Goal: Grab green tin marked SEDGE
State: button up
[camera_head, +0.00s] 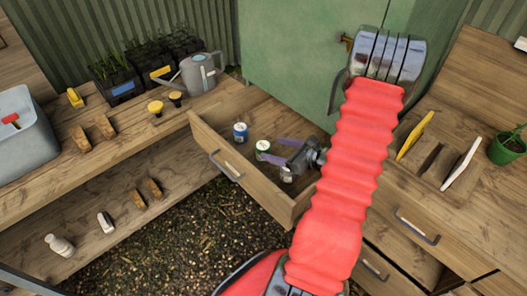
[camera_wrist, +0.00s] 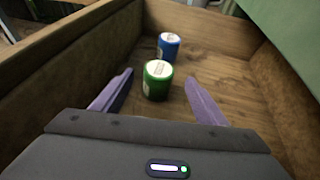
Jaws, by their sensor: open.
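A green tin (camera_wrist: 157,82) with a pale lid stands upright on the floor of an open wooden drawer (camera_head: 230,163). It also shows in the head view (camera_head: 262,150). Its marking is too small to read. My gripper (camera_wrist: 159,92) is open, with its two purple fingers on either side of the tin's near part and a gap on each side. In the head view my gripper (camera_head: 277,150) reaches low into the drawer from the right. A blue tin (camera_wrist: 169,45) stands upright behind the green one, also visible in the head view (camera_head: 240,132).
A small pale-topped item (camera_head: 286,174) is in the drawer below my gripper in the head view. The drawer walls rise around the tins. A grey watering can (camera_head: 203,73) and yellow-topped items (camera_head: 156,108) stand on the bench to the left.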

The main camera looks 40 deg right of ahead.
aim_at(265, 146)
jog(key=x, duration=0.5)
jog(key=shift+r, duration=0.25)
jog(key=shift+c, duration=0.7)
jog(key=c, duration=1.1)
jog(key=shift+r, duration=0.1)
jog(key=shift+r, duration=4.95)
